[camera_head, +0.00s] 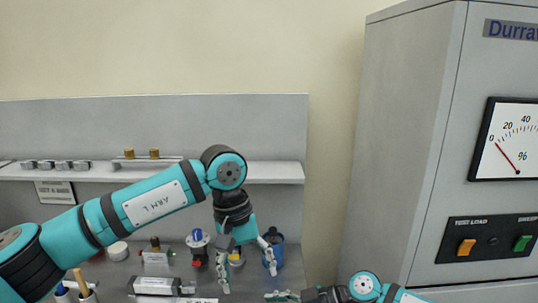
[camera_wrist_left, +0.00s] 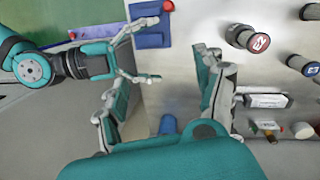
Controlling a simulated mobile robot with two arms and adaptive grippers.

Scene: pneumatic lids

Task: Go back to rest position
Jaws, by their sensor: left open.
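My left gripper (camera_head: 246,272) hangs down over the bench in the head view, its two fingers spread apart with nothing between them. It also shows at the bottom of the left wrist view (camera_wrist_left: 165,105), open and empty. My right gripper (camera_wrist_left: 142,50) is at the upper left of the left wrist view, its fingers apart and no object seen held. In the head view only part of my right gripper (camera_head: 285,296) shows at the bottom edge. A blue cup-like container (camera_head: 276,245) stands just behind the left fingers, partly hidden.
A blue-knobbed fitting (camera_head: 198,243), a brass-topped valve (camera_head: 155,251), a white round part (camera_head: 118,250) and a labelled cylinder (camera_head: 155,285) are on the bench left of the gripper. A shelf (camera_head: 240,172) runs above. A large grey cabinet (camera_head: 405,130) stands at right.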

